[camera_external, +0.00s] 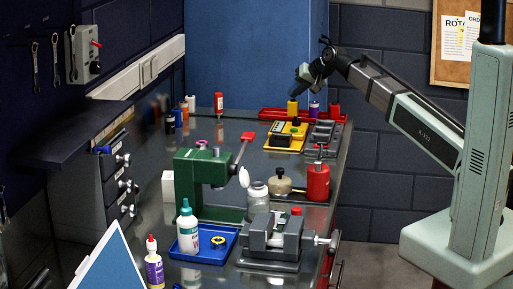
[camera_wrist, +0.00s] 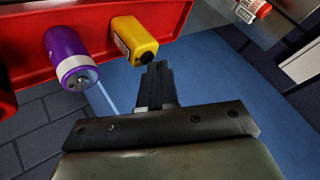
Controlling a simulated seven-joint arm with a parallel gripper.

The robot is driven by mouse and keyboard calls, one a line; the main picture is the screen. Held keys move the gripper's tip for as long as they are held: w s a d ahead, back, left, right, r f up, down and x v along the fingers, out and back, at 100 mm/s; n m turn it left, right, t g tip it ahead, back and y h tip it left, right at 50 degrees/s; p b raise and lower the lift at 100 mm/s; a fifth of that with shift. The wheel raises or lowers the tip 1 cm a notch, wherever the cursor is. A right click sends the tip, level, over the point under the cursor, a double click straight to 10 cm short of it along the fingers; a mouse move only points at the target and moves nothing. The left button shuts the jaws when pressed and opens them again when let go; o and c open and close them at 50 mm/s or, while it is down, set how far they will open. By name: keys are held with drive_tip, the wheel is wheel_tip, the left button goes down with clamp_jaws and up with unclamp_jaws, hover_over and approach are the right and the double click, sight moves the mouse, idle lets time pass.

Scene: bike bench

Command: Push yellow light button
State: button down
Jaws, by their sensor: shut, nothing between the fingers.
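My gripper (camera_external: 303,74) is shut and empty, raised over the far end of the bench in front of the blue panel. In the wrist view its closed dark fingers (camera_wrist: 158,74) point up toward a yellow container with a black cap (camera_wrist: 134,40). A gap seems to show between them, but contact cannot be told for sure. The yellow container (camera_external: 292,107) stands at the red tray in the external view, below my gripper. A grey wall box with a red knob (camera_external: 87,53) is at the upper left. I cannot make out a clear yellow light button.
The red tray (camera_wrist: 25,45) also holds a purple can (camera_wrist: 70,57). A yellow tray (camera_external: 283,145) lies in front of it. A green press (camera_external: 196,170), a grey vise (camera_external: 272,243) and a red can (camera_external: 318,182) stand nearer.

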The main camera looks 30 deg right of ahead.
sight(296, 101)
idle(0.4)
drive_tip(key=shift+r, duration=0.5)
drive_tip(key=shift+r, duration=0.1)
wheel_tip(296, 101, up, 6)
drive_tip(key=shift+f, duration=0.1)
idle(0.7)
